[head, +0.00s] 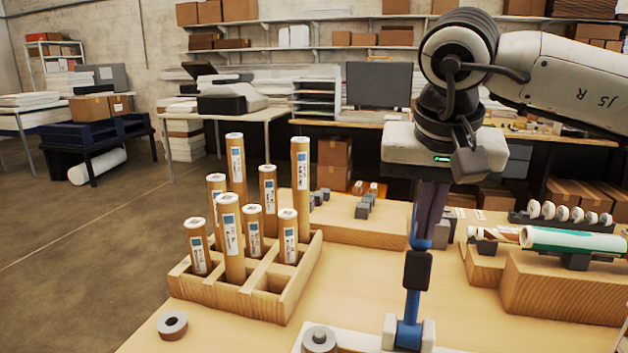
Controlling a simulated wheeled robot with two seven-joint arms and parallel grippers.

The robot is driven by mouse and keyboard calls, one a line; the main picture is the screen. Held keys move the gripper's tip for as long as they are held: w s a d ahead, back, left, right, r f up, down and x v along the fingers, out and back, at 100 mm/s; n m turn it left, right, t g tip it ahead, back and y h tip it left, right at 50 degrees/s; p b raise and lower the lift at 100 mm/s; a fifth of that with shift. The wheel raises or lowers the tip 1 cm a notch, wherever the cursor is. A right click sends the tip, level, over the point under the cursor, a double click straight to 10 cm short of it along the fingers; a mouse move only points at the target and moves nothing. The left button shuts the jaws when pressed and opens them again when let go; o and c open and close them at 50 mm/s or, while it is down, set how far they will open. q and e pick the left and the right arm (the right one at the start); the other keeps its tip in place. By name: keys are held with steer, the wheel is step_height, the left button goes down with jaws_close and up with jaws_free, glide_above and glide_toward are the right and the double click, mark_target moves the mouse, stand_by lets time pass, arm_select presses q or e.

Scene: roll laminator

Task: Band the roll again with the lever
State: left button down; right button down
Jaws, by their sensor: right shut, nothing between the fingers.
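A blue lever (413,305) with a black grip (417,270) stands nearly upright at the front of the table. Its foot sits between two pale blocks (428,335). My right gripper (428,232) points down at the lever's upper end, its dark fingers shut with nothing between them. The fingers overlap the lever's top in the picture, and I cannot tell whether they touch it. A green and white roll (575,240) lies across a wooden stand at the right. I cannot make out a band on it. My left gripper is not in view.
A wooden rack (235,296) holds several upright cardboard tubes left of the lever. A grey ring (172,325) lies at the front left, and a round grey knob (319,338) is left of the lever. Small white rolls (562,213) stand behind the green roll. Small grey blocks sit further back.

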steer(key=shift+w+d, duration=0.2)
steer(key=shift+w, duration=0.55)
steer(key=shift+f, duration=0.55)
steer(key=shift+w+d, duration=0.25)
steer(key=shift+w, duration=0.5)
steer(key=shift+w+d, duration=0.2)
steer(key=shift+w, duration=0.5)
steer(key=shift+f, duration=0.65)
steer(key=shift+s, duration=0.15)
